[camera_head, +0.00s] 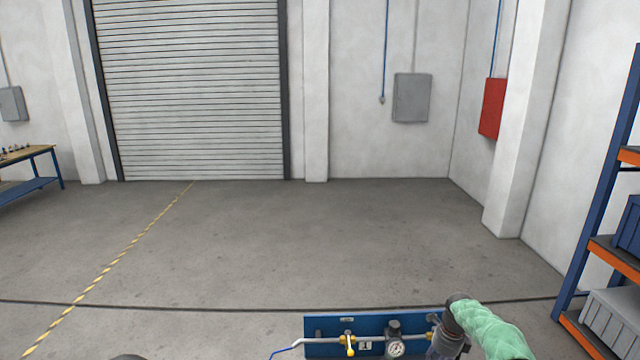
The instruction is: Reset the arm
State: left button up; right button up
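A blue panel (375,322) stands at the bottom of the head view, cut off by the lower edge. It carries a pipe with a yellow-handled valve (349,342) and a round white-faced gauge (396,348). A second yellow part (433,319) shows near the panel's right end, partly hidden by my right arm. My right arm, in a green sleeve, comes in from the lower right. Its dark end with the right gripper (445,348) is in front of the panel's right end. Its fingertips are not clear, and I cannot tell whether it touches anything.
A blue and orange shelf (612,245) with bins stands at the right. A workbench (30,167) is at the far left. The grey floor (320,235) between the panel and the roller door (190,90) is clear.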

jog(key=s+a+f+n+y, duration=0.2)
jog(key=s+a+f+n, duration=1)
jog(key=s+a+f, duration=0.45)
jog(key=s+a+f+n, duration=0.15)
jog(key=s+n, duration=0.25)
jog(key=s, duration=0.4)
jog(key=s+a+n, duration=0.3)
jog(key=s+n, duration=0.1)
jog(key=s, duration=0.4)
jog(key=s+a+f+n, duration=0.1)
jog(key=s+a+n, duration=0.25)
jog(key=s, duration=0.55)
notch_tip(320, 180, down, 23)
jog(key=w+a+n+b, duration=0.1)
jog(key=w+b, duration=0.1)
jog(key=b, duration=2.3)
jog(key=shift+w+y, duration=0.15)
jog(key=shift+y, duration=0.25)
jog(key=shift+r, duration=0.1)
